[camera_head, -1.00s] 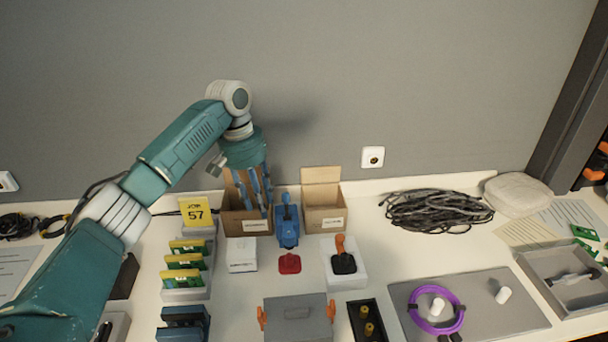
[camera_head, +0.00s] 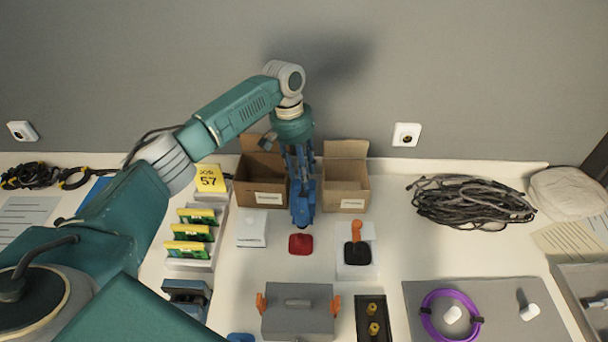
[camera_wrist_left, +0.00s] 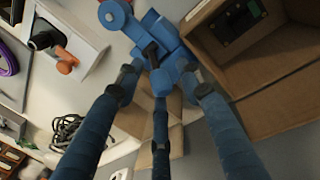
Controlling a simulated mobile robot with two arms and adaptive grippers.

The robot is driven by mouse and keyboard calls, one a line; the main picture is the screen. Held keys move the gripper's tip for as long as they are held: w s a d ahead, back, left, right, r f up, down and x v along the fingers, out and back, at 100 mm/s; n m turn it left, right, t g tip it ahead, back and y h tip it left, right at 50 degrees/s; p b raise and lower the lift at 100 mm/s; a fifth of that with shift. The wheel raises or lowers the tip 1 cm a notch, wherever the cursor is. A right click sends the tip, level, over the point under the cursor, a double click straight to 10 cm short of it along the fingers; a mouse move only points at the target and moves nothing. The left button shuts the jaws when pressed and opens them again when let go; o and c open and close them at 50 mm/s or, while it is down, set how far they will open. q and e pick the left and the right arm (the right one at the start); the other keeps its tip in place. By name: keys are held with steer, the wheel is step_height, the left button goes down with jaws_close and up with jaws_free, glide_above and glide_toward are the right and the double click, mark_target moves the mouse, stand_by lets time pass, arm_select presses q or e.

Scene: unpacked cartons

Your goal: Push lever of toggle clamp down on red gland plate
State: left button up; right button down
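The red gland plate (camera_head: 300,244) lies flat on the white table, just in front of a blue device that I take to be the toggle clamp (camera_head: 303,208). In the left wrist view the clamp (camera_wrist_left: 160,42) shows from above with round blue ends and a dark part; which part is the lever is hard to tell. My left gripper (camera_head: 299,170) points down directly above the back of the clamp and partly hides it. In the wrist view its dark blue fingers (camera_wrist_left: 161,95) are spread and empty around the clamp's near end; contact cannot be told. My right gripper is not in view.
Open cartons stand close on both sides, left (camera_head: 262,192) and right (camera_head: 345,195). An orange-handled black device (camera_head: 357,254) on a white block is to the right, a white box (camera_head: 252,229) to the left. A grey case (camera_head: 298,315) is in front. The wall is close behind.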

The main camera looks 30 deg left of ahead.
arm_select(q)
steer(key=shift+d+f, duration=0.2)
steer(key=shift+f, duration=0.85)
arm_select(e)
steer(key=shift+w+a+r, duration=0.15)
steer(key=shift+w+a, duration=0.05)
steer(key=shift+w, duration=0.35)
